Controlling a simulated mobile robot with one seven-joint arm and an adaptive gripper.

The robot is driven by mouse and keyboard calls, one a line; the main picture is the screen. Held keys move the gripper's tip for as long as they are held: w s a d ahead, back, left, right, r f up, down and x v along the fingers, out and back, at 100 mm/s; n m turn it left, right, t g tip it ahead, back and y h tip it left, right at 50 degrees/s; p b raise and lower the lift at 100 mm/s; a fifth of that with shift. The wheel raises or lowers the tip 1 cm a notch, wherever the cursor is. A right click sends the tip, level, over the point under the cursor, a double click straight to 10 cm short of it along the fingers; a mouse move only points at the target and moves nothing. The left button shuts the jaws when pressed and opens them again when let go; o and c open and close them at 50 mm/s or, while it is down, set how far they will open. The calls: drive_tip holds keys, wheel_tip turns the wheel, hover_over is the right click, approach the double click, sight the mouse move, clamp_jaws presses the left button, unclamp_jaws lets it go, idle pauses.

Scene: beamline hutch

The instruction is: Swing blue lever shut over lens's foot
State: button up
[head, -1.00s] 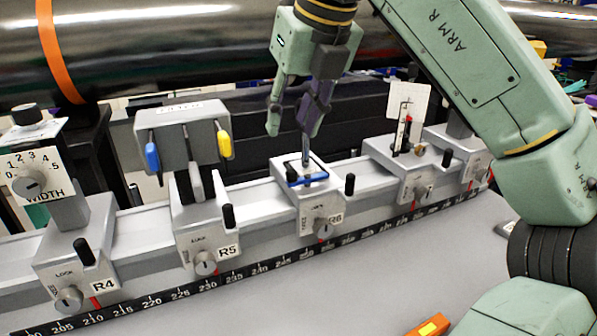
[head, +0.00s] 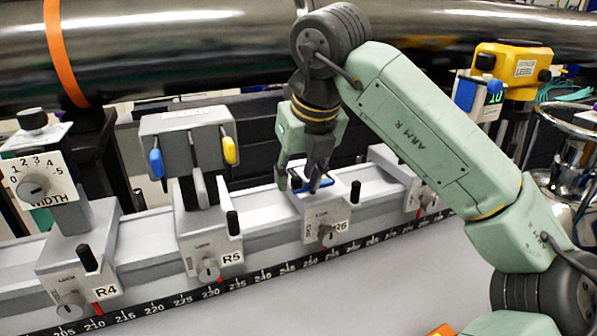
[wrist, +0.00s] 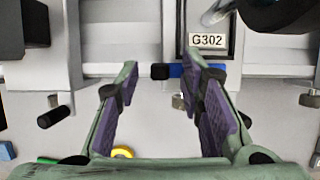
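My gripper (head: 298,184) is low over the R6 carrier (head: 326,215). In the wrist view its two purple-padded fingers (wrist: 162,82) are apart, with nothing held between them. A blue bar with a dark end, apparently the blue lever (wrist: 181,71), lies along the near edge of a dark-framed plate marked G302 (wrist: 208,41); the right fingertip overlaps it in view, and contact cannot be told. The blue lever also shows in the head view (head: 325,183), just right of the fingers. A metal rod (wrist: 217,13) and dark round part (wrist: 280,10) may belong to the lens; its foot cannot be made out.
The R5 carrier (head: 205,235) to the left bears a grey box (head: 187,138) with blue and yellow knobs. The R4 carrier (head: 78,255) with a WIDTH dial is farther left. Black posts stand on the carriers. A large dark pipe (head: 200,45) runs behind.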

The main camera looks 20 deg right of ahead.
drive_tip(key=shift+c, duration=0.5)
clamp_jaws()
